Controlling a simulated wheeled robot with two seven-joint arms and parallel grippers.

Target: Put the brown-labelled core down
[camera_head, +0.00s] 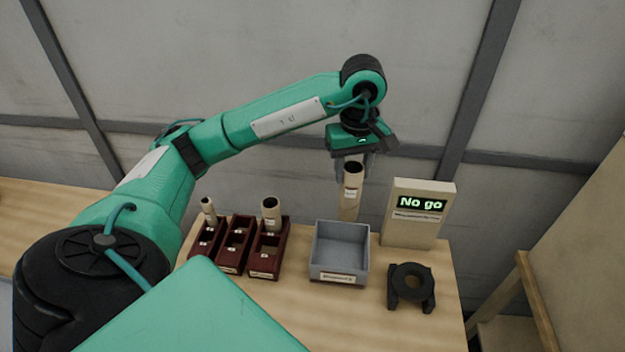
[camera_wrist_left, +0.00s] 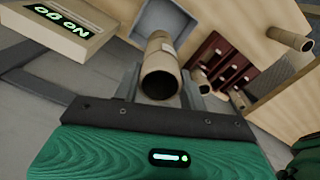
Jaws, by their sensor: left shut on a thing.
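My left gripper (camera_head: 350,170) is shut on an upright cardboard core (camera_head: 350,198). The core is a hollow brown tube with a small pale label patch, whose exact colour I cannot make out. It is held behind the grey bin (camera_head: 325,268); I cannot tell whether its hidden lower end touches the table. In the left wrist view the core's open end (camera_wrist_left: 160,82) sits between the fingers (camera_wrist_left: 163,90), with the grey bin (camera_wrist_left: 143,22) beyond it. My right gripper is not in view.
Dark red trays (camera_head: 233,262) stand left of the bin, with cores standing in the left one (camera_head: 208,208) and the right one (camera_head: 271,210). A display box (camera_head: 415,225) reads "No go". A black ring gauge (camera_head: 398,285) stands in front.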

